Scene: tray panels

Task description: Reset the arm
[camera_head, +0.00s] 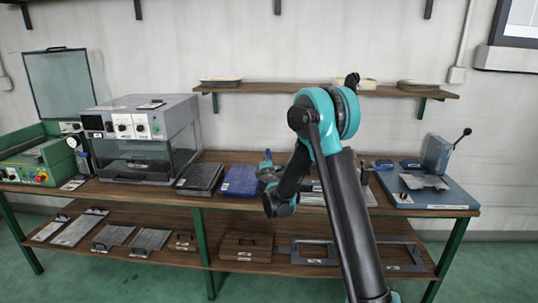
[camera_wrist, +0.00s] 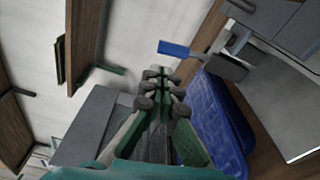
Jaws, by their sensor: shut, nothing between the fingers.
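My arm (camera_head: 345,210) rises from the lower right of the head view, bends at a teal elbow and comes down towards the workbench. My gripper (camera_wrist: 162,84) shows in the wrist view with its green-sided fingers together and nothing between them. The gripper is close to a blue ribbed tray panel (camera_wrist: 216,112), which appears beside and behind the fingers; I cannot tell whether they touch. In the head view that blue panel (camera_head: 239,181) lies on the bench, left of my wrist (camera_head: 279,205). My gripper is hard to make out there.
A dark panel (camera_head: 200,177) lies left of the blue one. A grey boxy machine (camera_head: 140,128) stands further left, and a blue lever press (camera_head: 437,178) at the right. A wall shelf (camera_head: 285,90) runs above the bench. The lower shelf (camera_head: 205,258) holds several panels.

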